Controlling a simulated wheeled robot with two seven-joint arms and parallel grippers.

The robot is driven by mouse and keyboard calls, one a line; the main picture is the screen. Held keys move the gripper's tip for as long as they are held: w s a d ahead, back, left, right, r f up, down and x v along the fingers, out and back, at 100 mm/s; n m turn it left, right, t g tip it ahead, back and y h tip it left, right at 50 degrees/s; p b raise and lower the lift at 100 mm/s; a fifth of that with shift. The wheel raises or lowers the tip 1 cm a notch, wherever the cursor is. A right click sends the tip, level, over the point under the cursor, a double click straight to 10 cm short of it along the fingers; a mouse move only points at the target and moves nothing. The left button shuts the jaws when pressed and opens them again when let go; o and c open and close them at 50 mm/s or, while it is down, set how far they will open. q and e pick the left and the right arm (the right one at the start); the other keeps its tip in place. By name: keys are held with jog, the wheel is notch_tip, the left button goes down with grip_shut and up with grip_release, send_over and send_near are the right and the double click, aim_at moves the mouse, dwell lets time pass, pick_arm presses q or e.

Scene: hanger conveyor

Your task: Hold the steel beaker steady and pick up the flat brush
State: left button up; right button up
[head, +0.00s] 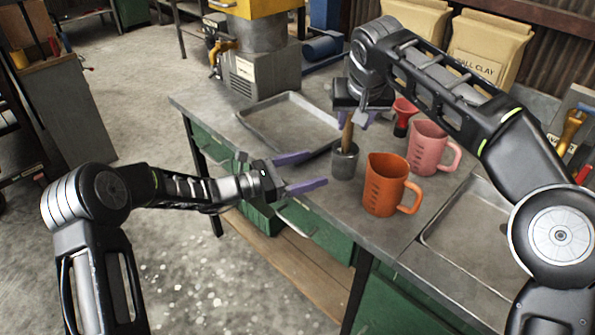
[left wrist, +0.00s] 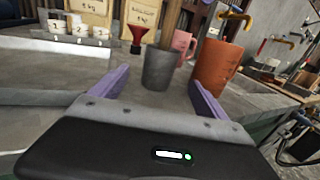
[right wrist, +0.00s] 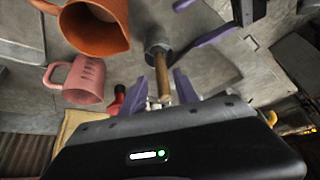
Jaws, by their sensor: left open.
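The steel beaker (head: 345,162) stands upright near the workbench's front edge. The flat brush (head: 347,134) stands in it, wooden handle up; its lower end is hidden inside. My left gripper (head: 320,168) is open and level, its purple fingers pointing at the beaker from the left. In the left wrist view the beaker (left wrist: 158,70) appears between and beyond the fingertips. My right gripper (head: 354,118) is above the beaker, pointing down. In the right wrist view its fingers are apart, with the brush handle (right wrist: 162,80) between them, closer to the right-hand finger.
An orange jug (head: 387,185) stands close right of the beaker, with a pink jug (head: 428,146) behind it. A red funnel (head: 404,115) is near my right gripper. A shallow metal tray (head: 262,107) lies to the left, another tray (head: 440,222) at the right.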

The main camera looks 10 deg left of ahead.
aim_at(333, 162)
pick_arm(q)
jog(key=x, duration=0.9)
jog(key=shift+c, duration=0.3)
jog(key=c, duration=1.6)
jog(key=shift+c, duration=0.2)
pick_arm(e)
jog(key=shift+o, duration=1.3)
jog(key=shift+s+a+r, duration=0.15)
jog(key=shift+a+r, duration=0.15)
jog(key=shift+a, duration=0.05)
jog(key=shift+w+d+r, duration=0.2)
jog(key=shift+d+r, duration=0.35)
jog(key=shift+r, duration=0.1)
